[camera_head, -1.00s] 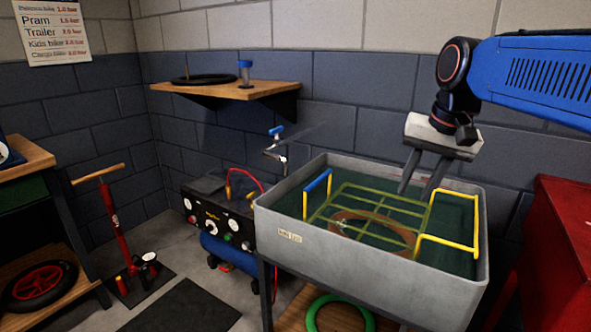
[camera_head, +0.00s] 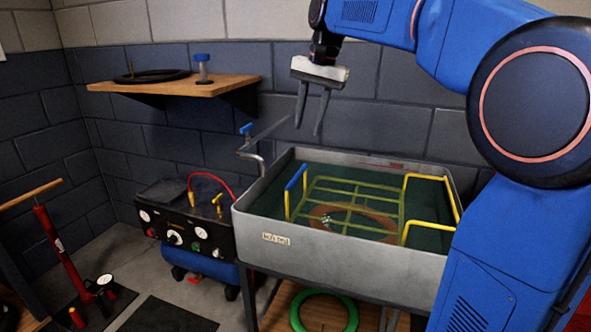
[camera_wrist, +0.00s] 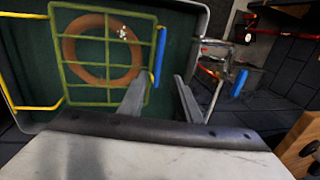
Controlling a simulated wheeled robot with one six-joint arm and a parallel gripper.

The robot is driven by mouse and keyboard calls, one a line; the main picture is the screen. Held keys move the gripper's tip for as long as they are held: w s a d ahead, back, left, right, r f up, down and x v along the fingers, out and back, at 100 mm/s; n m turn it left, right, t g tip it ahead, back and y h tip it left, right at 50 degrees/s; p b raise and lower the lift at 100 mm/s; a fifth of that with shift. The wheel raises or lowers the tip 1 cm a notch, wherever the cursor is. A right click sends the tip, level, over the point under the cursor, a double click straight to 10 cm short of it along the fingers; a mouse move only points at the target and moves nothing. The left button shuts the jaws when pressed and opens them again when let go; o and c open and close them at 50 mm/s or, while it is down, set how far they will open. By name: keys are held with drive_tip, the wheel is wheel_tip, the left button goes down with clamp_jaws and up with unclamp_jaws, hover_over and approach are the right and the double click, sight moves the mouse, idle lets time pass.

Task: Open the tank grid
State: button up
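The grey tank (camera_head: 345,253) stands on legs and holds dark green water. A yellow-green grid (camera_head: 350,200) lies flat in it, over an orange-brown ring (camera_head: 380,226). The grid has a blue handle (camera_head: 296,190) at the left and a yellow handle (camera_head: 408,232) at the right. My gripper (camera_head: 310,130) is open and empty, above and behind the tank's left back corner, apart from the grid. In the wrist view the gripper (camera_wrist: 165,95) has its fingers spread, with the blue handle (camera_wrist: 160,56) beyond them and the grid (camera_wrist: 110,50) to the left.
A wooden shelf (camera_head: 180,86) carries a black tyre and a blue-capped bottle. A compressor (camera_head: 195,235) stands left of the tank. A green ring (camera_head: 322,312) lies underneath.

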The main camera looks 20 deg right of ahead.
sight(297, 176)
drive_tip(key=f, duration=0.4)
drive_tip(key=w+a+f, duration=0.1)
drive_tip(key=f, duration=0.4)
drive_tip(key=a+f, duration=0.1)
drive_tip(key=f, duration=0.4)
drive_tip(key=shift+w+a+f, duration=0.1)
drive_tip(key=shift+w+f, duration=0.1)
drive_tip(key=shift+w, duration=0.15)
clamp_jaws()
